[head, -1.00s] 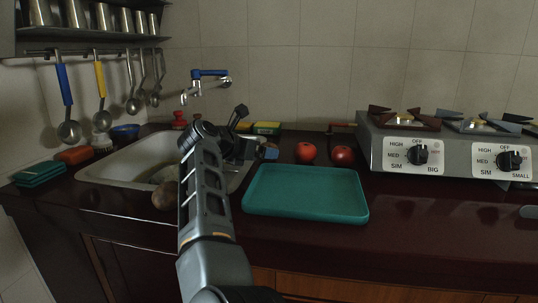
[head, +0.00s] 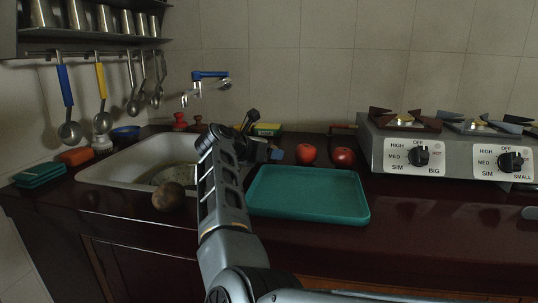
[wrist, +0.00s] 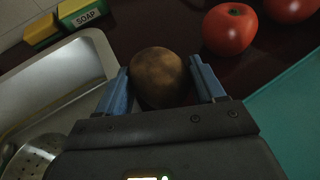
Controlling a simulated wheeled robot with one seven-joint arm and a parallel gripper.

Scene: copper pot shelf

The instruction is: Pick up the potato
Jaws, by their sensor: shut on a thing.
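A brown, rounded potato (wrist: 159,78) sits between the blue fingers of my gripper (wrist: 160,88) in the wrist view. The fingers are shut on it, one on each side. In the head view my gripper (head: 265,152) is at the right rim of the sink, left of the tomatoes. The held potato is hidden there behind my arm and gripper. I cannot tell whether it is clear of the counter. Another brown, round item (head: 168,197) lies on the counter at the sink's front edge.
Two red tomatoes (head: 324,155) stand right of my gripper. A teal tray (head: 308,195) lies in front of them. The sink (head: 110,172) is to the left, with a perforated utensil (wrist: 32,158) in it. A soap box (wrist: 82,14) is behind. A stove (head: 450,160) stands at right.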

